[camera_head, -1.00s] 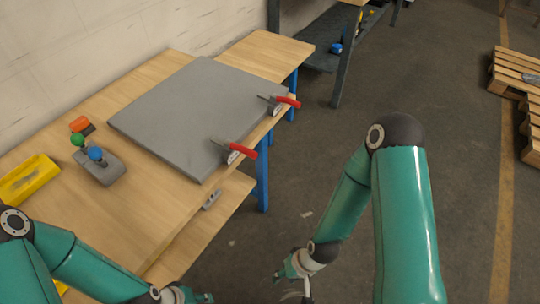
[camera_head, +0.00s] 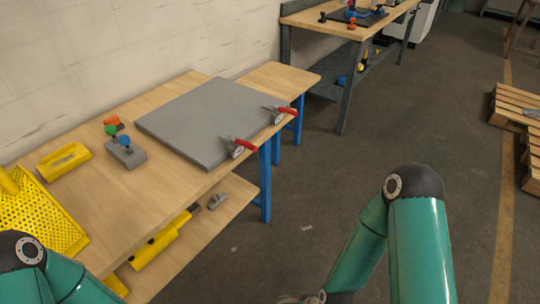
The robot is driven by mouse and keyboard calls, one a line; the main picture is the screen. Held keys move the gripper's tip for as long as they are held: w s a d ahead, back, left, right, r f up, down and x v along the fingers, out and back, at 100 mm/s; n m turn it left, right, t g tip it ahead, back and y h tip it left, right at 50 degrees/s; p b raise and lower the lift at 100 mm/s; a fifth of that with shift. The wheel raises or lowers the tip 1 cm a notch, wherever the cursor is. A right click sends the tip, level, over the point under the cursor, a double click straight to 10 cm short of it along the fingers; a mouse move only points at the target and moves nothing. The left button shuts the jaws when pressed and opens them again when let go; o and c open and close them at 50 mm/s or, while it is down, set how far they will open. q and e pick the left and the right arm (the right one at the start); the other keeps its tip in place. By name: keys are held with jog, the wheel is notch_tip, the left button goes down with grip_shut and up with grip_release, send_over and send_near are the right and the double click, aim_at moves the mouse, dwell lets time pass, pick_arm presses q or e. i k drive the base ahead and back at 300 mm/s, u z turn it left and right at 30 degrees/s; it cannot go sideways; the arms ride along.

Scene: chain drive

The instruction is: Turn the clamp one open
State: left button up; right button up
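Two toggle clamps with red handles sit at the right edge of a grey plate (camera_head: 195,112) on the wooden workbench (camera_head: 150,185). The nearer clamp (camera_head: 240,147) is at the plate's front right corner. The farther clamp (camera_head: 280,113) is at its back right corner. Both red handles point outward over the bench edge. I cannot tell which is clamp one. My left arm shows at the lower left, with its gripper out of view. My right arm comes in at the lower right, and its gripper is cut off by the bottom edge. Neither arm touches the clamps.
A grey block with green and blue knobs (camera_head: 126,153) and a yellow box (camera_head: 64,161) stand left of the plate. A yellow perforated bin (camera_head: 45,212) is at the left. A lower shelf (camera_head: 215,216) juts under the bench. The floor right of the bench is clear up to a pallet (camera_head: 520,125).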

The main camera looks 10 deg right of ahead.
aim_at(246, 145)
jog(key=u, duration=0.2)
jog(key=i, duration=0.85)
jog(key=z, duration=0.1)
